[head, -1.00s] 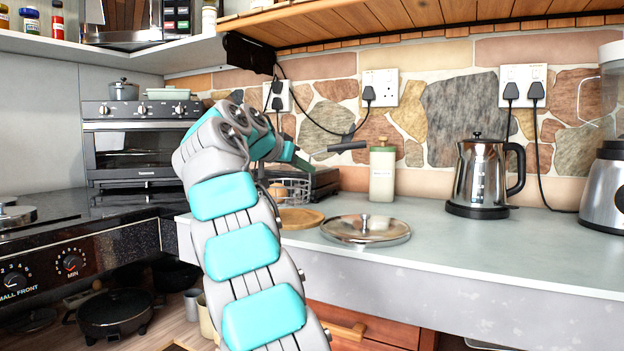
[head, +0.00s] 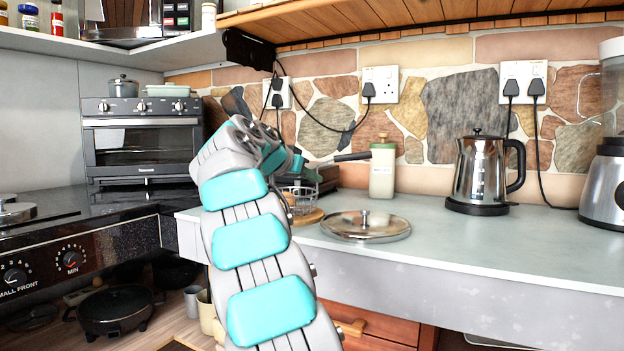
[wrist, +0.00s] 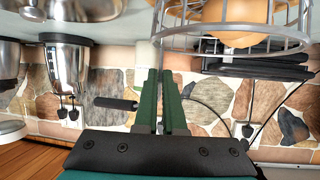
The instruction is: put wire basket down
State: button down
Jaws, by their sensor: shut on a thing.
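The wire basket (wrist: 236,38) is a round grey wire frame at the upper right of the upside-down wrist view, with rounded brown shapes showing through its wires. In the head view the basket (head: 303,203) is small, at the wooden board (head: 310,217), partly hidden by my arm. My gripper (wrist: 161,74) has its green fingers close together, shut on the basket's handle part. A dark handle (wrist: 117,104) sticks out beside the fingers; it points right in the head view (head: 352,157). I cannot tell if the basket touches the board.
A glass lid (head: 365,228) lies right of the board. A pale bottle (head: 383,172) stands close behind the handle. A steel kettle (head: 482,178) and a blender (head: 606,180) stand farther right. A dark appliance (head: 328,180) is behind.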

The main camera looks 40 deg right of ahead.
jog(key=shift+f, duration=0.15)
jog(key=c, duration=1)
grip_release()
